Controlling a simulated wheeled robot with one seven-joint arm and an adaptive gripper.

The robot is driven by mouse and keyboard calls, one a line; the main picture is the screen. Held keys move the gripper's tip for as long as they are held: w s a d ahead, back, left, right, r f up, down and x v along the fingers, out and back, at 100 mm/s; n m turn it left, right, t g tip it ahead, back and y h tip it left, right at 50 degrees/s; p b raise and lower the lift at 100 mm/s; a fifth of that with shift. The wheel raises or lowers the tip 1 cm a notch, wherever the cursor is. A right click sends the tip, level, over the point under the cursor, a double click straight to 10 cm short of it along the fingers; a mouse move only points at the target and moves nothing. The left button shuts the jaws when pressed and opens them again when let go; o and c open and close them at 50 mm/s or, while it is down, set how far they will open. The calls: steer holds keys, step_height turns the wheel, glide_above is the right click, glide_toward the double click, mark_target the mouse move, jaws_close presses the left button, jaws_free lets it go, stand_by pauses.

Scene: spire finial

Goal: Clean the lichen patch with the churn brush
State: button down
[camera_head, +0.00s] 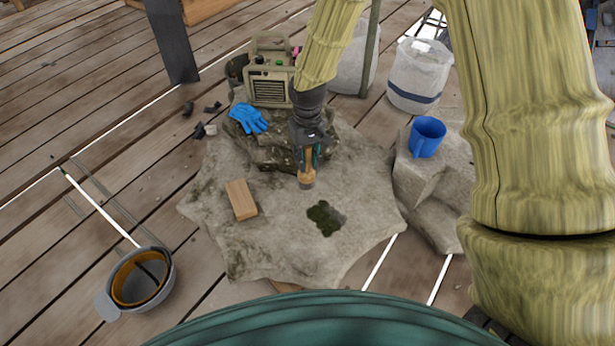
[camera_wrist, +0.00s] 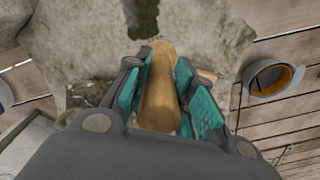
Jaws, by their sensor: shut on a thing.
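The lichen patch (camera_head: 325,217) is a dark green blotch on the pale stone slab (camera_head: 280,240). It also shows at the top of the wrist view (camera_wrist: 143,18). My gripper (camera_head: 308,156) is shut on the wooden handle of the churn brush (camera_head: 306,180). In the wrist view the handle (camera_wrist: 158,88) lies between the teal finger pads of my gripper (camera_wrist: 160,78). The brush points down, a little behind and left of the patch in the head view, apart from it. I cannot tell whether its end touches the slab; the bristles are hard to see.
A wooden block (camera_head: 241,199) lies left on the slab. A blue glove (camera_head: 248,118) and a beige machine (camera_head: 270,75) are behind. A blue mug (camera_head: 427,136) stands on a rock at right. A grey pan (camera_head: 140,278) is front left. White buckets (camera_head: 418,75) stand at the back.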

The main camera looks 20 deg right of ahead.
step_height(320, 180, down, 18)
steer(key=w+d+n+b, duration=0.1)
steer(key=n+b, duration=0.1)
steer(key=b, duration=0.3)
steer(key=shift+w, duration=0.4)
steer(key=shift+f, duration=0.7)
stand_by(0.9)
steer(key=shift+s+d, duration=0.1)
steer(key=shift+s, duration=0.05)
steer(key=shift+s+d+p, duration=0.3)
steer(key=shift+s+p, duration=0.15)
steer(key=shift+s, duration=0.2)
steer(key=shift+s+d+p, duration=0.25)
steer(key=shift+s+p, duration=0.2)
steer(key=shift+s, duration=0.2)
steer(key=shift+s, duration=0.2)
steer(key=shift+s+d+p, duration=0.3)
steer(key=shift+s+p, duration=0.2)
steer(key=shift+s, duration=0.1)
steer(key=shift+s+d+p, duration=0.3)
steer(key=shift+s+p, duration=0.2)
steer(key=shift+s, duration=0.05)
steer(key=shift+s, duration=0.15)
